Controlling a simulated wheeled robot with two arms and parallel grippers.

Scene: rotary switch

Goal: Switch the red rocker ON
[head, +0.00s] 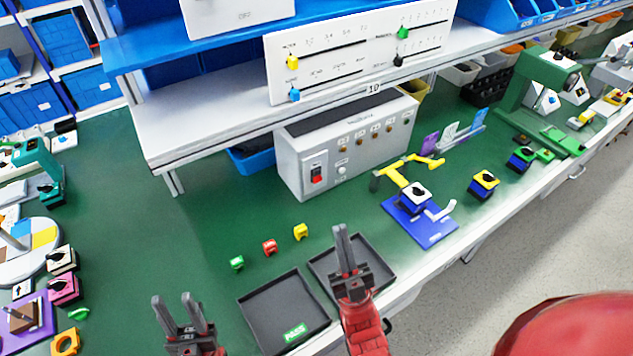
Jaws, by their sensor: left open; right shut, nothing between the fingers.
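The red rocker (316,177) is a small red switch on a dark plate, low at the left end of the front of a grey control box (290,165). It is too small to tell which side is pressed in. My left gripper (172,298) is open and empty at the bottom, left of the black trays and well below and left of the box. My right gripper (342,230) is shut and empty, its fingers pointing up over the right tray. It is nearer the rocker than the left gripper but clearly apart from it.
Two black trays (284,312) lie in front. Small green (236,262), red (269,247) and yellow (300,231) pieces lie between the trays and the box. A blue plate (428,234) with a switch stands right. Green bench is free left of the box.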

